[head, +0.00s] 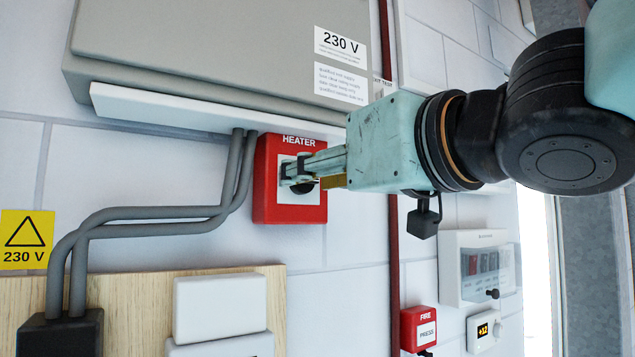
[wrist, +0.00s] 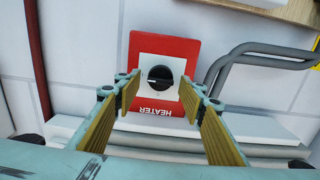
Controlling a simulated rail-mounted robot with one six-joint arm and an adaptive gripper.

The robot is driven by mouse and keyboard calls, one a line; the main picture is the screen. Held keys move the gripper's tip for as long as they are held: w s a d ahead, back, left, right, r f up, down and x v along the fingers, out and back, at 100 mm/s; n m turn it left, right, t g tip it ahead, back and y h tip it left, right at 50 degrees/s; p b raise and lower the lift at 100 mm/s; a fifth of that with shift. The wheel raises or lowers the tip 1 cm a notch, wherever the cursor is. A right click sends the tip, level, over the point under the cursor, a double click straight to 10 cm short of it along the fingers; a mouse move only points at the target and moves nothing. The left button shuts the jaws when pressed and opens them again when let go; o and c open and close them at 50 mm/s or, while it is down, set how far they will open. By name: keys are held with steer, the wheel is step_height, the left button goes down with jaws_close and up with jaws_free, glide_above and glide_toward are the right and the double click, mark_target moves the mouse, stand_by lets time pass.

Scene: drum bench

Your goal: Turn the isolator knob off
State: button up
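The isolator is a red box labelled HEATER (head: 312,214) on the wall, with a white face and a round black knob (head: 304,188). In the head view my gripper (head: 292,177) comes from the right, and its fingers partly hide the knob. The wrist view shows the box (wrist: 190,48) upside down and its knob (wrist: 160,78) clearly, with a pale mark towards the left of the knob. There my gripper (wrist: 165,92) is open, one finger on each side of the knob, with clear gaps. Whether the fingertips reach the knob's depth I cannot tell.
A grey 230 V cabinet (head: 200,45) with a white ledge is above the isolator. Grey conduits (head: 150,215) run on its left. A red pipe (head: 393,240), a red FIRE call point (head: 418,328) and a breaker box (head: 480,267) are to the right.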

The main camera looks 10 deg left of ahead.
steer(key=shift+w+a, duration=0.25)
steer(key=shift+w, duration=0.05)
steer(key=shift+c, duration=0.7)
steer(key=c, duration=0.7)
steer(key=shift+o, duration=0.2)
steer(key=shift+n, duration=0.5)
steer(key=n+b, duration=0.1)
steer(key=n, duration=0.5)
steer(key=n+b, duration=0.2)
steer(key=n, duration=0.3)
steer(key=n+b, duration=0.2)
steer(key=n, duration=0.4)
steer(key=shift+s+a+f+n, duration=0.15)
steer(key=shift+a+f+n, duration=0.05)
steer(key=shift+f+n, duration=0.1)
